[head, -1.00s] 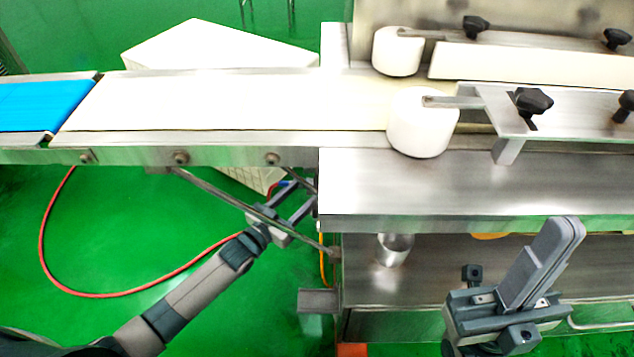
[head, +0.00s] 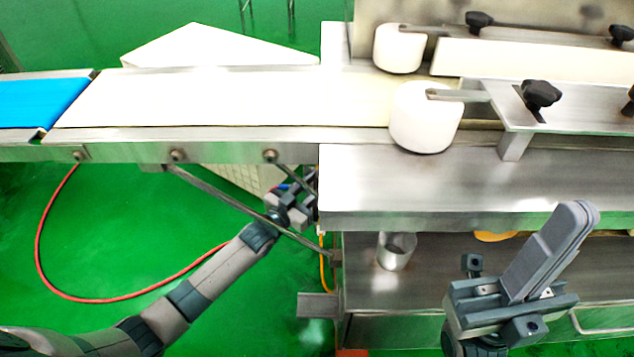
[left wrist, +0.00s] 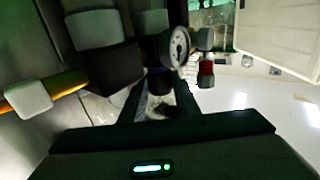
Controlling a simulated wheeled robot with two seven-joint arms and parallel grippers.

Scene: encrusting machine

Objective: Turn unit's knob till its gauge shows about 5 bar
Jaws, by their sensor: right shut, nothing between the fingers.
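The gauge (left wrist: 178,45), a small round pale dial in a dark case, shows in the left wrist view; its reading is too small to tell. The dark knob (left wrist: 158,82) is just below and left of it, between the far ends of my left fingers; whether they touch it I cannot tell. In the head view my left gripper (head: 293,205) is beside the machine's left end, below the conveyor, and the unit is hidden there. My right gripper (head: 550,250) is shut and empty, in front of the machine's lower shelf.
A metal cup (head: 396,250) stands on the lower shelf. A red hose (head: 40,230) loops over the green floor.

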